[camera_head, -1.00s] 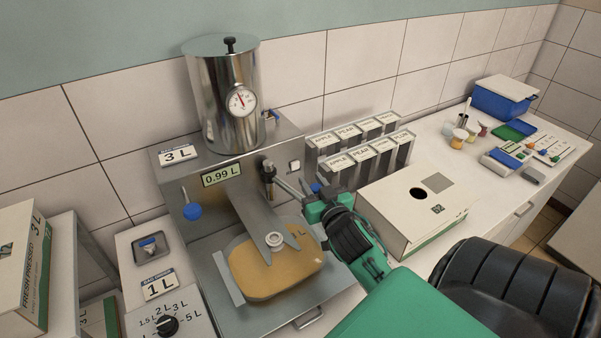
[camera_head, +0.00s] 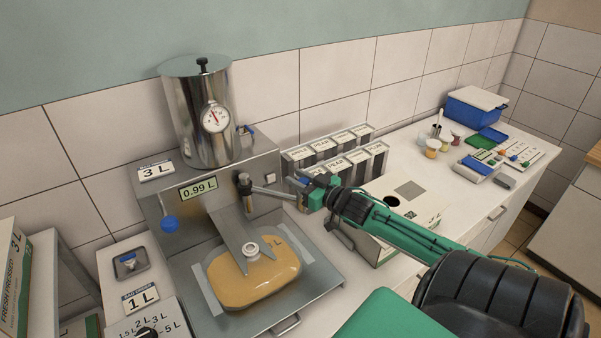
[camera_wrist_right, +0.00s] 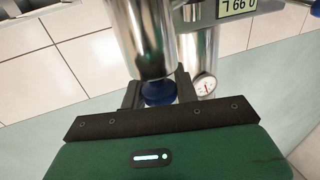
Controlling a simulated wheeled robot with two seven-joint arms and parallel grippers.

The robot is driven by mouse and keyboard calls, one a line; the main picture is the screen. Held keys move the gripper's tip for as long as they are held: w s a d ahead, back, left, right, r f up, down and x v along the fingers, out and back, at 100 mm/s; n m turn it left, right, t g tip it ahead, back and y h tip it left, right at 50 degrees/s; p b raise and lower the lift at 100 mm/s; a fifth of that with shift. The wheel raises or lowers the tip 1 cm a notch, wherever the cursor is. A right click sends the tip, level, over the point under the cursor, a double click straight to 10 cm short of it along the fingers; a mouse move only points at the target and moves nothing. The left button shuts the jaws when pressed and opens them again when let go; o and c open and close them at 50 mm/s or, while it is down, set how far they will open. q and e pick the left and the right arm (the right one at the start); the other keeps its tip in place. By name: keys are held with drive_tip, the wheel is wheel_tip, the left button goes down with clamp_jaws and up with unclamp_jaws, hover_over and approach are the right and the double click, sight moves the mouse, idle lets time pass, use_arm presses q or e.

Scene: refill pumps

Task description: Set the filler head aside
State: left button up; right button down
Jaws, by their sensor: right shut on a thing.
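My right gripper (camera_head: 303,190) is at the bar's outer end, shut on a blue knob. In the right wrist view the blue knob (camera_wrist_right: 160,92) sits between the dark fingers, below a large chrome cylinder (camera_wrist_right: 140,35). The amber bag (camera_head: 262,282) lies on the steel platform below, its pale spout (camera_head: 252,250) held in a forked plate. My left gripper is not in view.
A steel tank with a gauge (camera_head: 197,115) tops the machine, whose display (camera_head: 198,189) reads 0.99 L. Labelled boxes (camera_head: 355,160) and a white carton (camera_head: 425,195) stand to the right, near my right arm. A blue crate (camera_head: 473,110) is farther back.

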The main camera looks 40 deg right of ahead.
drive_tip(key=shift+d+y, duration=0.2)
drive_tip(key=shift+y, duration=0.1)
idle(0.4)
drive_tip(key=c, duration=1.1)
unclamp_jaws()
drive_tip(key=shift+w, duration=0.1)
drive_tip(key=shift+c, duration=0.2)
drive_tip(key=shift+o, duration=0.3)
drive_tip(key=shift+w+d+f, duration=0.1)
drive_tip(key=shift+s+f+b, duration=0.1)
drive_tip(key=shift+s+b, duration=0.3)
drive_tip(key=shift+s, duration=0.5)
drive_tip(key=s+d+b, duration=0.1)
drive_tip(key=s+b, duration=0.2)
drive_tip(key=s, duration=0.9)
drive_tip(key=shift+d, duration=0.3)
